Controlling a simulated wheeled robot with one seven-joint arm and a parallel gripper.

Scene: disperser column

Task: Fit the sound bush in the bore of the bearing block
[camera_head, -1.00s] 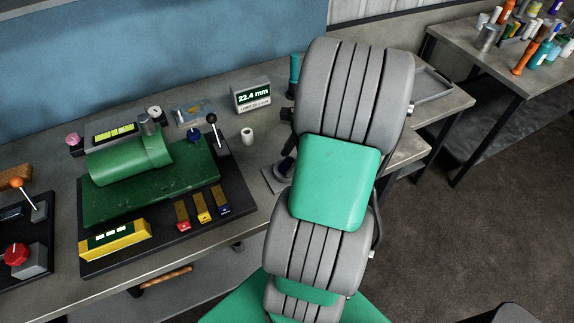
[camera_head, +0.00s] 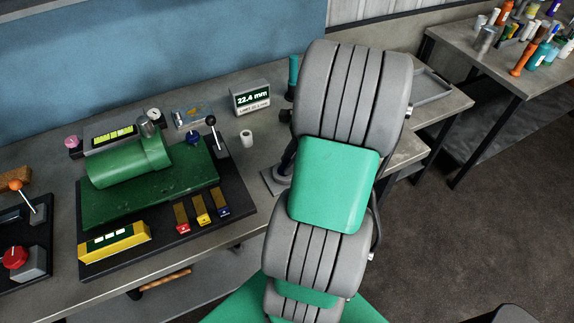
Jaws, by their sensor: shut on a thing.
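A green housing with a horizontal cylindrical body (camera_head: 128,160) sits on a green bed (camera_head: 150,193) at the left of the bench. It looks like the bearing block, but its bore does not show clearly. A small pale hollow cylinder, bush-like (camera_head: 246,138), stands upright on the bench, right of the housing. I cannot tell whether it is the sound bush. My grey and green arm fills the middle right of the view and hides the bench behind it. My gripper and anything in it are hidden behind the arm.
A display (camera_head: 251,99) reading 22.4 mm stands behind the pale cylinder. Black-knobbed (camera_head: 211,120) and orange-knobbed (camera_head: 15,186) levers rise from the fixtures. A yellow box (camera_head: 114,246) and coloured tabs (camera_head: 202,218) line the front. A side table (camera_head: 490,60) holds bottles.

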